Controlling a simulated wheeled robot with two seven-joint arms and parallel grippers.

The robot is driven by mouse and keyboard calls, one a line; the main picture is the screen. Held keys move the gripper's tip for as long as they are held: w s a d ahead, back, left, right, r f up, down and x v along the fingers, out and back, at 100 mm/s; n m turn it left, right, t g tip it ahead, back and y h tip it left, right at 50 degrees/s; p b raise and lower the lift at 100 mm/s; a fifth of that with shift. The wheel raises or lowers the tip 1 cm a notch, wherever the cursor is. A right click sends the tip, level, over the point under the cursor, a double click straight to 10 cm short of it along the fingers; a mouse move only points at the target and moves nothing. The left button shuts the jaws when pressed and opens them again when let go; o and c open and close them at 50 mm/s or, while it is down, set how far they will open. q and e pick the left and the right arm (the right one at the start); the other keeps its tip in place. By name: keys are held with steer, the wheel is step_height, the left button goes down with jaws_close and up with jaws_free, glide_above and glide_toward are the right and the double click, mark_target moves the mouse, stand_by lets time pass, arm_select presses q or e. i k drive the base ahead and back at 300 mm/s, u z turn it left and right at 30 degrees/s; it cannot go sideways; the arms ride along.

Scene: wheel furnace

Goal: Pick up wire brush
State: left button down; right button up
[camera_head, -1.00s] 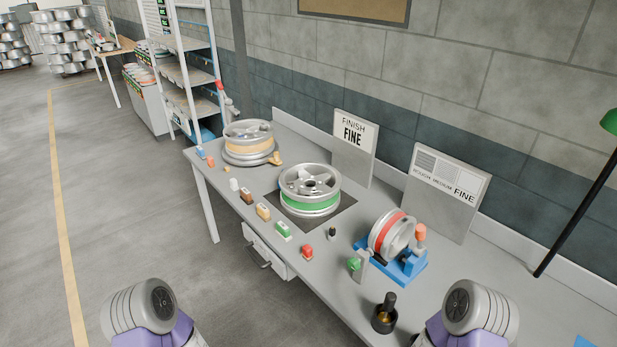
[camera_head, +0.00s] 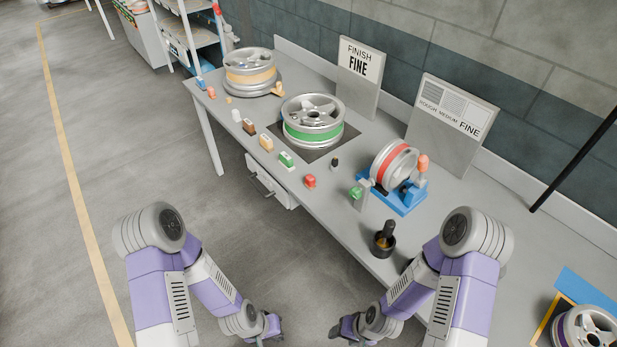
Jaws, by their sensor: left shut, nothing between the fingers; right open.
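A dark-handled tool (camera_head: 388,229) with something brass-coloured at its lower end stands in a round black cup (camera_head: 383,246) near the front edge of the workbench. It may be the wire brush, but it is too small to be sure. My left gripper (camera_head: 266,332) is at the bottom of the view, over the floor in front of the bench, shut and empty. My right gripper (camera_head: 344,328) is low in front of the bench, below and left of the cup, open and apart from everything. Both grippers are small and partly cut off or hidden.
A wheel with a green band (camera_head: 312,134) sits mid-bench, and one with a red band (camera_head: 393,162) is on a blue stand (camera_head: 408,201). An open-looking drawer (camera_head: 268,183) juts below.

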mark_target(310, 180)
steer(key=u, duration=1.6)
steer(key=i, duration=1.55)
steer(key=z, duration=2.05)
